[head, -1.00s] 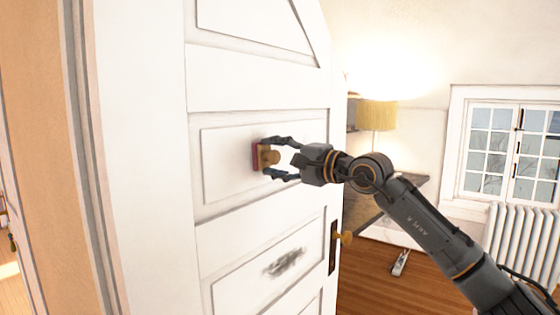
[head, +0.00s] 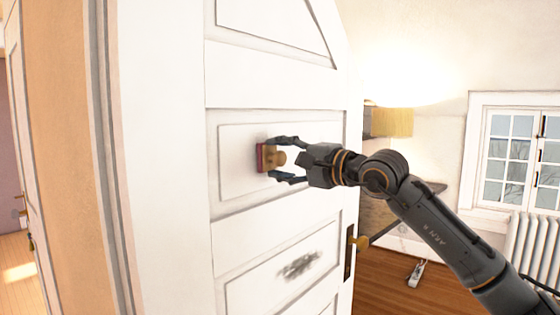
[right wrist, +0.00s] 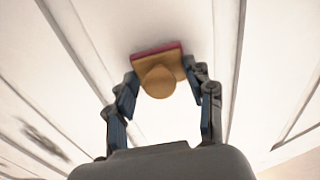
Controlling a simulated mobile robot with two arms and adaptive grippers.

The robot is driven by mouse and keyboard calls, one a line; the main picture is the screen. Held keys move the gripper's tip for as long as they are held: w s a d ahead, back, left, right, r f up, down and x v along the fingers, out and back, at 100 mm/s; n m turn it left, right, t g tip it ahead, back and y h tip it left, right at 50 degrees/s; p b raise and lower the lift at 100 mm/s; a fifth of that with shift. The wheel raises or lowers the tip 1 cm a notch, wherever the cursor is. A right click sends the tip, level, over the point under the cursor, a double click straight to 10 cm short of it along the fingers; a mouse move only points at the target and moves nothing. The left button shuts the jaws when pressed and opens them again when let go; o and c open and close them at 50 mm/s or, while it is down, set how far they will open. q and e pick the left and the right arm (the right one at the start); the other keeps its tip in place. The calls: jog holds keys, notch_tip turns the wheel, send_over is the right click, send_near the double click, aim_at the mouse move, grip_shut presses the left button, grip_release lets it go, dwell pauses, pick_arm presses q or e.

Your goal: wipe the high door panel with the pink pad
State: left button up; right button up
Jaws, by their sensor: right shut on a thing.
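The pink pad (head: 261,158) has a tan backing and a round wooden knob; it also shows in the right wrist view (right wrist: 158,50). My right gripper (head: 285,160) is shut on the knob; its fingers also show in the right wrist view (right wrist: 165,98). The pad's pink face is toward the white door's middle panel (head: 235,180) and appears to touch it; the contact itself is hidden. A dark grey smudge (head: 299,264) is on the panel below. My left gripper is not in view.
The door frame (head: 110,150) stands at left. Beyond the door are a lamp (head: 392,122), a radiator (head: 535,245) and a window (head: 515,155). Wooden floor (head: 385,285) shows at lower right.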

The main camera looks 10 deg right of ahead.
jog(key=shift+s+d+f+b, duration=0.1)
jog(key=shift+s+d+b, duration=0.2)
jog(key=shift+s, duration=0.1)
jog(key=b+v, duration=0.1)
jog(key=v, duration=0.2)
jog(key=shift+s+d+b, duration=0.15)
jog(key=shift+d+b, duration=0.05)
jog(key=shift+b, duration=0.1)
jog(key=shift+s+d, duration=0.35)
jog(key=shift+s, duration=0.2)
jog(key=shift+b, duration=0.3)
jog(key=b+v, duration=0.1)
jog(key=v, duration=0.2)
